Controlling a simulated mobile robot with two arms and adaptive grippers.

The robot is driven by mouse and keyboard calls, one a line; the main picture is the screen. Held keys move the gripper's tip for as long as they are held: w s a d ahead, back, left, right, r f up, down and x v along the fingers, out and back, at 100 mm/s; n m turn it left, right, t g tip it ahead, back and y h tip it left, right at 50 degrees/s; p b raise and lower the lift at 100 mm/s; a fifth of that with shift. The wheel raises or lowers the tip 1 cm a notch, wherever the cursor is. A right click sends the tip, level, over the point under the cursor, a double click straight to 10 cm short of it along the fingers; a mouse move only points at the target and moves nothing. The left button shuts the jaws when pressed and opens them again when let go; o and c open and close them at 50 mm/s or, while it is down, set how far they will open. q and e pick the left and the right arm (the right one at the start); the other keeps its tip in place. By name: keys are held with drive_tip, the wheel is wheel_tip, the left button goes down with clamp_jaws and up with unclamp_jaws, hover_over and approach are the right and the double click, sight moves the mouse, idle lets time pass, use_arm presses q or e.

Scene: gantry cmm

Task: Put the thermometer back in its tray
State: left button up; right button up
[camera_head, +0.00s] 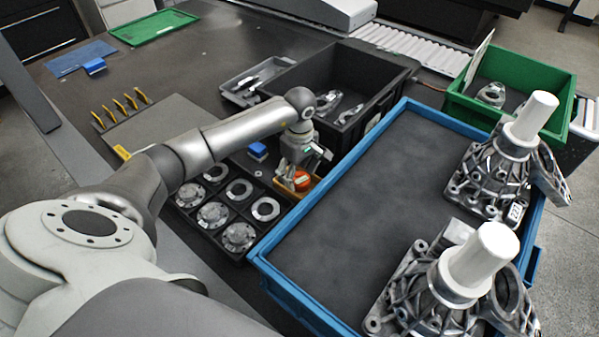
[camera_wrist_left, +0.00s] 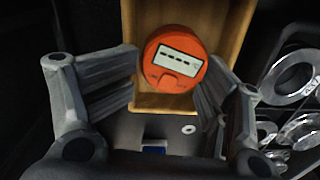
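The thermometer (camera_wrist_left: 172,60) is a round orange puck with a pale display facing the left wrist camera. It also shows as a small orange patch in the head view (camera_head: 301,180). My left gripper (camera_wrist_left: 170,78) has one finger on each side of it, both seeming to meet its rim. The wooden tray (camera_wrist_left: 228,25) lies behind and around the thermometer; in the head view it is a small yellow-brown box (camera_head: 313,186) under my left gripper (camera_head: 299,168). I cannot tell whether the thermometer touches the tray floor. My right gripper is not in view.
A black divided tray with metal rings (camera_head: 240,190) stands left of the wooden tray. A large blue-rimmed tray (camera_head: 262,262) with metal castings is to the right. A black bin (camera_head: 392,75) stands behind. A small blue block (camera_head: 257,150) lies close to my gripper.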

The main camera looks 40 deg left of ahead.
sight(299, 172)
use_arm(q)
drive_tip(key=shift+a+r+p, duration=0.1)
drive_tip(key=shift+r+p, duration=0.45)
wheel_tip(299, 172, up, 12)
drive_tip(key=b, duration=0.1)
drive_tip(key=shift+w+r, duration=0.1)
idle(0.5)
